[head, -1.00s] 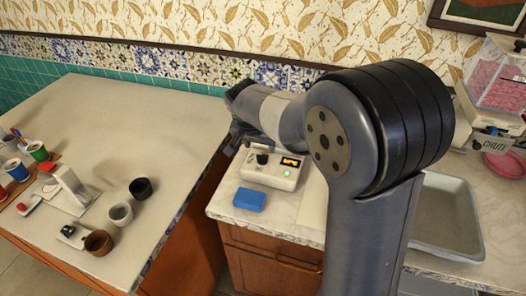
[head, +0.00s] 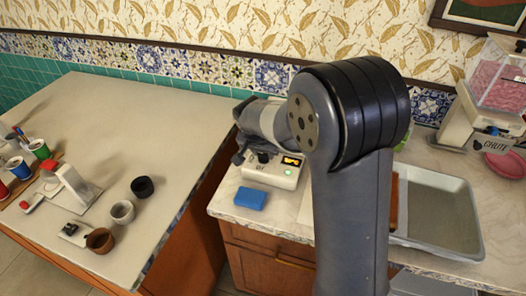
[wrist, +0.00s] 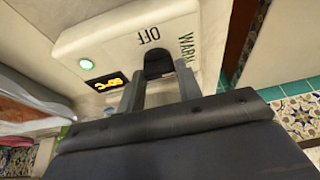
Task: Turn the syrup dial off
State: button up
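The syrup dial (head: 263,157) is a small black knob on a white control box (head: 270,177) with a green light and an orange display. In the wrist view the dark dial (wrist: 158,65) shows between my gripper's fingers, near the printed words OFF and WARM on the box (wrist: 110,42). Its pointer setting is hard to read. My gripper (wrist: 160,85) is open, its two fingers apart with the dial in line with the gap. In the head view my gripper (head: 239,157) is low at the box's left side, close to the dial; contact cannot be told.
A blue block (head: 249,198) lies in front of the box near the counter's edge. A grey tray (head: 440,215) is to the right. A separate table (head: 95,115) with cups (head: 142,187) stands at the left, across a gap. A tiled wall is behind.

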jog(key=c, duration=0.5)
jog(key=shift+n, duration=0.4)
jog(key=n+y, duration=0.2)
jog(key=n, duration=0.1)
jog(key=shift+d+n, duration=0.15)
jog(key=shift+n, duration=0.25)
jog(key=n+y, duration=0.1)
jog(key=n, duration=0.2)
jog(key=shift+d+n+b, duration=0.1)
jog(key=shift+n+b, duration=0.2)
jog(key=n+y+b, duration=0.1)
jog(key=n, duration=0.1)
jog(key=n+b, duration=0.2)
jog(key=shift+w+d+f+g+y, duration=0.1)
jog(key=shift+w+f+g+y, duration=0.05)
jog(key=shift+g+y, duration=0.25)
jog(key=n+b, duration=0.1)
jog(key=n, duration=0.1)
jog(key=n+g+y+b, duration=0.1)
jog(key=n, duration=0.2)
jog(key=shift+g, duration=0.3)
jog(key=shift+n, duration=0.5)
jog(key=o, duration=1)
